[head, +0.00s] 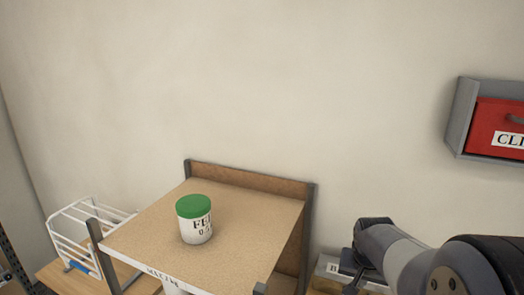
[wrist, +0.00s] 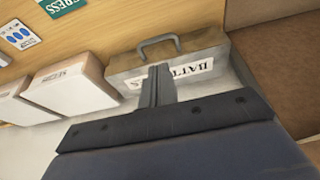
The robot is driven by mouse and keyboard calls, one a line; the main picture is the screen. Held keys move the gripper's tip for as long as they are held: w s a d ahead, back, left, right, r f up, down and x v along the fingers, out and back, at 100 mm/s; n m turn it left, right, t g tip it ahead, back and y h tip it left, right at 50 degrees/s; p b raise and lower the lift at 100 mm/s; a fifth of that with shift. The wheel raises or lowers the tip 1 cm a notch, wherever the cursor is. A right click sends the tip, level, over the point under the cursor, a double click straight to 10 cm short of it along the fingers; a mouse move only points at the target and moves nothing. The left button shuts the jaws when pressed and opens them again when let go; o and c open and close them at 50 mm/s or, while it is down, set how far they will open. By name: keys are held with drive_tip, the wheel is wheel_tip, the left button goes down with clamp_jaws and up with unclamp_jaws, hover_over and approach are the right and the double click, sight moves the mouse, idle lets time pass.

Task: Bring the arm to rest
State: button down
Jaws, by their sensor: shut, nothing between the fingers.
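My gripper (wrist: 159,84) is shut and empty in the wrist view. Its fingers point towards a grey box (wrist: 125,67) with a handle and a white label that begins "BATT". The fingers overlap the label in the picture; I cannot tell whether they touch it. In the head view my arm reaches in from the lower right, and its dark end (head: 352,277) is beside the shelf unit, over the grey box (head: 328,268). The fingertips are hard to make out there.
A shelf unit (head: 245,220) carries a white tub with a green lid (head: 195,220). A white wire rack (head: 75,228) stands at left. A red-fronted wall box (head: 490,125) hangs at right. White boxes (wrist: 65,88) lie beside the grey box in the wrist view.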

drive_tip(key=v, duration=0.7)
drive_tip(key=shift+b, duration=0.3)
